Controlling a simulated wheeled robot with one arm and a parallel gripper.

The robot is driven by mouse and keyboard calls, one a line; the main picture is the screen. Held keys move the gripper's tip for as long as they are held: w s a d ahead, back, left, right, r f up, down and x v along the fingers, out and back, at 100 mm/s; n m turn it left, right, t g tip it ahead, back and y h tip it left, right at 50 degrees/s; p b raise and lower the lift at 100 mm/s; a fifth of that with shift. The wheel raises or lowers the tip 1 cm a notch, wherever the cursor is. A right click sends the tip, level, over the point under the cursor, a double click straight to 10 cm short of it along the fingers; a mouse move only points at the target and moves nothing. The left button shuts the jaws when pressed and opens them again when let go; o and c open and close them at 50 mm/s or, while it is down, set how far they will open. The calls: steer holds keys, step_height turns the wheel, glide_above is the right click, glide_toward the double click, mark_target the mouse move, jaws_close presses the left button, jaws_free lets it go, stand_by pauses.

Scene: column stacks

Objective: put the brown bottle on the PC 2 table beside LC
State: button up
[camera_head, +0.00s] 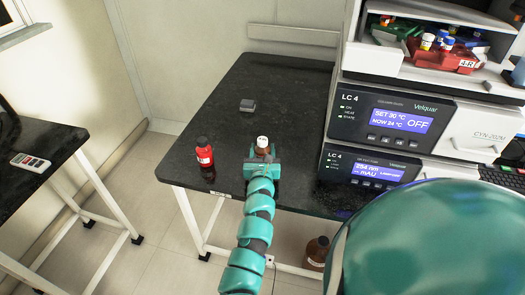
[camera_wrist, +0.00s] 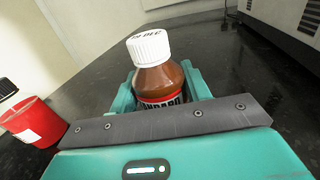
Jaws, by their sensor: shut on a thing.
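The brown bottle (camera_head: 262,143) has a white cap and stands upright at the dark table (camera_head: 290,85), beside the LC instrument stack (camera_head: 385,115). My gripper (camera_head: 262,160) is shut on it. In the wrist view the brown bottle (camera_wrist: 160,82) sits between the teal jaws of my gripper (camera_wrist: 158,100), with its lower part hidden by the gripper. I cannot tell whether its base touches the table. The LC stack is to its right, with LC 4 labels on its panels.
A red bottle (camera_head: 205,152) with a black cap stands left of my gripper, close to the table's left edge. A small grey block (camera_head: 247,105) lies farther back. Another table (camera_head: 60,125) with a remote (camera_head: 30,162) is at left. A brown bottle (camera_head: 317,250) stands below the table.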

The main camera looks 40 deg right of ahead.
steer(key=o, duration=1.1)
